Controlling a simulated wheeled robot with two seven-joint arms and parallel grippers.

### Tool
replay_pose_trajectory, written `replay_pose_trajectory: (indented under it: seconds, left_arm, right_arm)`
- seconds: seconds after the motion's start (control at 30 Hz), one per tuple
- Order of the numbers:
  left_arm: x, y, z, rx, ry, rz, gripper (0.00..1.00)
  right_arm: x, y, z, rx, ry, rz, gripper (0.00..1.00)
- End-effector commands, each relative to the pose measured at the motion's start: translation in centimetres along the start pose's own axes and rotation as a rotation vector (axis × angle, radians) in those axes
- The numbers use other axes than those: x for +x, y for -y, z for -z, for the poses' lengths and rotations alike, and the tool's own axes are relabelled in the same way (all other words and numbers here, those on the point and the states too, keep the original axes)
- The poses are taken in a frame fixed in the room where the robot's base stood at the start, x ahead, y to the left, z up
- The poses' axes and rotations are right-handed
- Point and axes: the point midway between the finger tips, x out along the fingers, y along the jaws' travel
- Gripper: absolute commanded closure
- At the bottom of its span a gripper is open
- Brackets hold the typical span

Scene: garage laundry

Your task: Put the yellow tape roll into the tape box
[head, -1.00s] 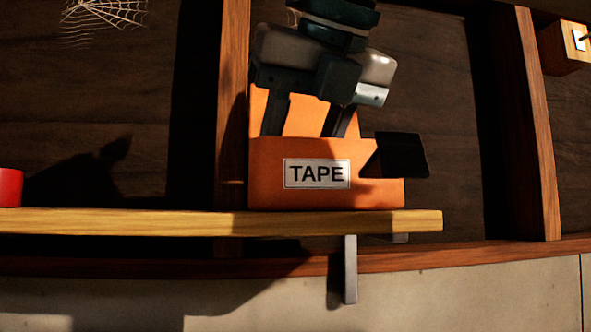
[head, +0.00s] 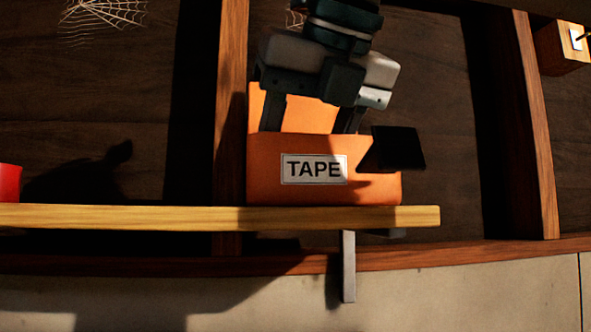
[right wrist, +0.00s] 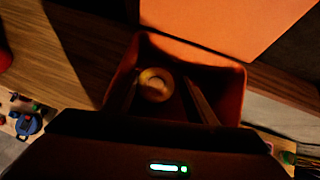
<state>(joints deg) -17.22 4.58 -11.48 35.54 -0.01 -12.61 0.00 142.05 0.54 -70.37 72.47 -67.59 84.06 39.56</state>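The orange tape box (head: 222,185), labelled TAPE, stands on a wooden shelf, its taller back panel behind the low front. My right gripper (head: 310,128) points down into it, with fingertips hidden behind the front wall. In the right wrist view the two fingers (right wrist: 163,102) are spread apart inside the box (right wrist: 236,92). The yellow tape roll (right wrist: 146,76) shows as a ring between them, within the box walls, with gaps to both fingers. Whether it rests on the bottom is too dark to tell. The head view does not show the roll. My left gripper is not in view.
The wooden shelf (head: 120,217) runs left from the box and ends a little right of it. A red object (head: 9,183) stands at its left end. A dark flat shape (head: 395,149) overlaps the box's right front. Wall studs stand behind.

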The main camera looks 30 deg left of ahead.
Motion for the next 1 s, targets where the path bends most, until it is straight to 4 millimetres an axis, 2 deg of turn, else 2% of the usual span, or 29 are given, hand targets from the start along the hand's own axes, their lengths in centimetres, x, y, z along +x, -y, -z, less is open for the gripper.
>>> replay_pose_trajectory:
  seconds: [0.03, 0.7, 0.87, 1.0]
  left_arm:
    - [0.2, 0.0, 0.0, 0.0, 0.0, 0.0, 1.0]
    - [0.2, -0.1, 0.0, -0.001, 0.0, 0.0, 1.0]
    - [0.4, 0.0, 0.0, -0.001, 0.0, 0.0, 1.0]
    - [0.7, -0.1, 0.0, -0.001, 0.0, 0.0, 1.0]
  right_arm:
    - [1.0, -0.8, 0.9, -0.021, -0.025, -0.003, 0.38]
    - [1.0, -0.8, 0.9, -0.023, -0.025, -0.003, 0.38]
    - [0.6, -0.8, 0.9, -0.023, -0.024, -0.003, 0.38]
    - [-0.5, -0.8, 0.8, -0.022, -0.021, -0.002, 0.38]
